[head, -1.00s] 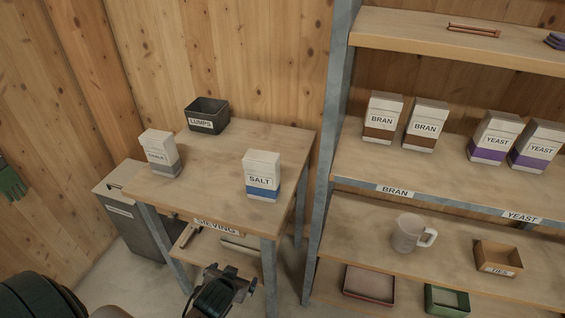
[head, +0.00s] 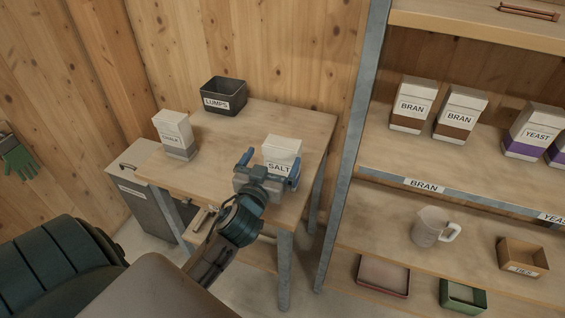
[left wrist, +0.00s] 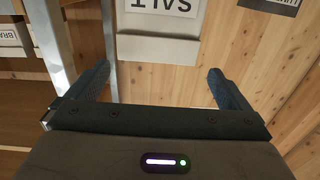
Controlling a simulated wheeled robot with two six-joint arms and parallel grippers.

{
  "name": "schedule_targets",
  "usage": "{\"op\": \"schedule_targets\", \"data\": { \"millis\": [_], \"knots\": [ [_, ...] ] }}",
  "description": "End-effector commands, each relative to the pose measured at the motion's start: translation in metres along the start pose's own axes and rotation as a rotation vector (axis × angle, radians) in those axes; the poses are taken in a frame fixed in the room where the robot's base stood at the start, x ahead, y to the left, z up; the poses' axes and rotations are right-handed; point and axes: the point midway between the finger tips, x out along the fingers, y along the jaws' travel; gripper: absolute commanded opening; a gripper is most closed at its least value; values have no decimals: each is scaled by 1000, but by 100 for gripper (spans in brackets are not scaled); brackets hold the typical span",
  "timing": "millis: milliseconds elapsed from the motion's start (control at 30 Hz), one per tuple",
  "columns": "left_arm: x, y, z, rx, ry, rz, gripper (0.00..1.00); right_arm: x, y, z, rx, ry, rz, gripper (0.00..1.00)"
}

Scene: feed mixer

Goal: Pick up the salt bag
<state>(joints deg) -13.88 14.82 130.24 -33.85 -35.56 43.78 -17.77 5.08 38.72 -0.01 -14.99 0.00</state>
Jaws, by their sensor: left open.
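The salt bag (head: 282,149) is a white packet with a "SALT" label and stands upright on the wooden sieving table (head: 225,135), near its front right. My left gripper (head: 268,170) is open in front of the bag, and its jaws cover the bag's lower part in the head view. In the left wrist view the salt bag (left wrist: 158,45) appears upside down, beyond and between the two open fingers of my left gripper (left wrist: 158,88). I cannot tell whether the fingers reach around its sides. My right gripper is not in view.
Another white and grey packet (head: 174,135) stands at the table's left, and a black "LUMPS" bin (head: 224,96) at the back. A shelf rack at the right holds bran bags (head: 412,105), yeast bags (head: 531,130) and a clear jug (head: 434,228). The table's middle is clear.

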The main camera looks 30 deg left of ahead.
Motion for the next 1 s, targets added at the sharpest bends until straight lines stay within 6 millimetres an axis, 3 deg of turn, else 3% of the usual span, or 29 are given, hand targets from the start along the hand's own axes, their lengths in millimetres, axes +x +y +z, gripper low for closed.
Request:
{"op": "schedule_targets", "data": {
  "millis": [200, 433, 700, 1000],
  "knots": [
    [35, 0, -2, 0, -2, -1, 100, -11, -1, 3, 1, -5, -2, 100],
    [53, 1, -2, 0, -3, -1, 100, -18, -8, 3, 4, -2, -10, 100],
    [90, 3, 0, 1, -3, 0, 100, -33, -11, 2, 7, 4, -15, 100],
    [96, 3, 3, 1, -4, 0, 100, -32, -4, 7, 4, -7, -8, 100]
  ]
}}
